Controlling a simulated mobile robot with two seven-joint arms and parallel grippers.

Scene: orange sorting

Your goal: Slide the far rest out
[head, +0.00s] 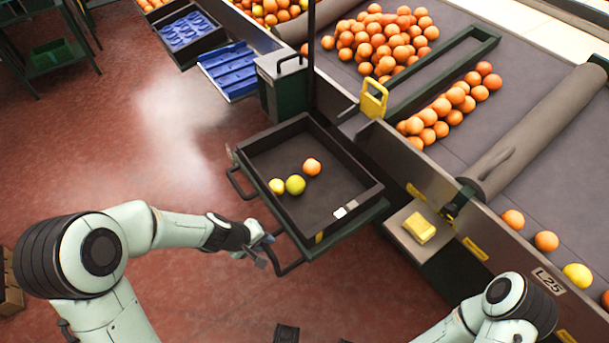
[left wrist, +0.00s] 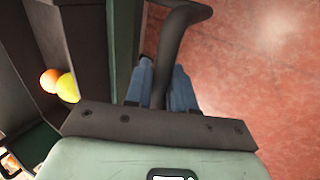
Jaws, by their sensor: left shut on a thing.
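A dark tray (head: 358,161) stands on a green-edged rest (head: 352,232) beside the conveyor frame. An orange, a yellow-green fruit and a yellow fruit lie in the tray. Two dark bar handles stick out on its left side: a farther one (head: 238,184) and a nearer one (head: 291,267). My left gripper (head: 265,244) is at the nearer handle. In the left wrist view its blue fingers (left wrist: 162,84) are shut on the dark handle bar (left wrist: 177,42), one finger on each side. My right arm shows at the lower right, but its gripper is out of the picture.
Blue trays (head: 229,70) and a green box (head: 284,88) stand behind the dark tray. The conveyor (head: 470,130) with many oranges runs along the right. A yellow block (head: 420,227) sits on a small ledge. The red floor (head: 150,140) to the left is clear.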

